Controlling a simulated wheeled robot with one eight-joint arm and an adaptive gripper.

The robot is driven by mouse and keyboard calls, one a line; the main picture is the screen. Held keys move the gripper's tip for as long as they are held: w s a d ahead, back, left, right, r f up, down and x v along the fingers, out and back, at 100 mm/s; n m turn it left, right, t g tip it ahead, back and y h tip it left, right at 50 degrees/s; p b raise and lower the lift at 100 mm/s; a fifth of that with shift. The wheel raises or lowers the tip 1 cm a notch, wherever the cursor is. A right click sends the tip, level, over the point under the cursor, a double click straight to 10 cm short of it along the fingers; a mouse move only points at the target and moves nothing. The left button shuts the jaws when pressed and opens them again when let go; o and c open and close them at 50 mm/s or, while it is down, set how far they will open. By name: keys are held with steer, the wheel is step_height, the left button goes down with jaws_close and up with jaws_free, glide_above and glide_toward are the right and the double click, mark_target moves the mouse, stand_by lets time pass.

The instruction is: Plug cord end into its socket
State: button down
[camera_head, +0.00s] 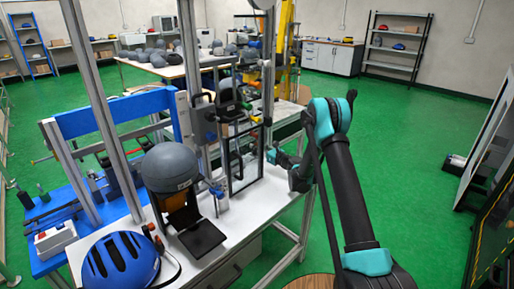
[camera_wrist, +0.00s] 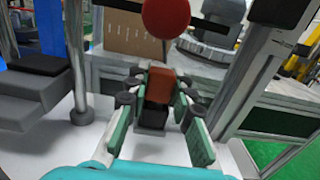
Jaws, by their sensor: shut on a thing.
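My gripper (camera_wrist: 158,100) is shut on a small red-brown block (camera_wrist: 160,84), with green pads on both sides of it. A black square piece (camera_wrist: 152,117) shows just below the block; I cannot tell whether it is part of it. I cannot make out a cord on the block, nor tell surely that it is the cord end. In the head view my gripper (camera_head: 281,158) is at the right side of the drop tower, beside a black upright frame (camera_head: 233,168). I cannot pick out the socket in either view.
A red ball (camera_wrist: 166,16) on a thin stem stands close beyond my gripper. A cardboard box (camera_wrist: 125,33) is behind it. Metal posts flank the bench.

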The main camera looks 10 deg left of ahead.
steer(key=shift+f, duration=0.25)
steer(key=c, duration=1.2)
jaws_free()
steer(key=shift+d, duration=0.1)
steer(key=shift+v, duration=3.4)
steer(key=shift+s+r, duration=0.1)
